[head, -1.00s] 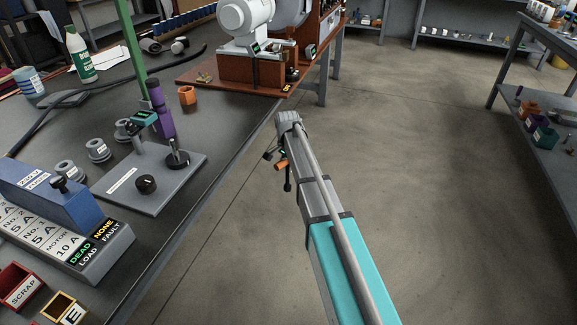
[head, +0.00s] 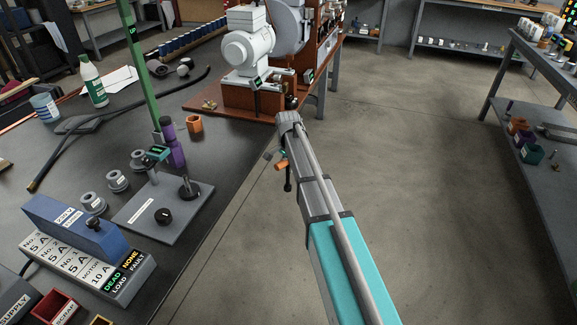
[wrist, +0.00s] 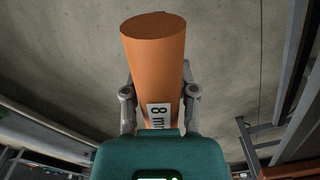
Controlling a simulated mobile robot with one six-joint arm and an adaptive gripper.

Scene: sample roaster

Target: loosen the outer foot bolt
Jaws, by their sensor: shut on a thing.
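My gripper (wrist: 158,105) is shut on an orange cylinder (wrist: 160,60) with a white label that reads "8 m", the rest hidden. In the head view the small orange cylinder (head: 281,165) shows beside my arm, over the floor to the right of the bench edge. The white motor (head: 247,50) stands on the brown wooden base (head: 225,98) at the far end of the bench, beyond my gripper. Its foot bolts are too small to tell apart from here, and my arm touches nothing there.
The dark bench (head: 75,180) fills the left. On it are a grey plate (head: 140,222) with posts, a green upright (head: 143,75), an orange cup-like piece (head: 194,124) and a blue box (head: 70,225). A grey shelf (head: 545,150) stands right. The floor between is clear.

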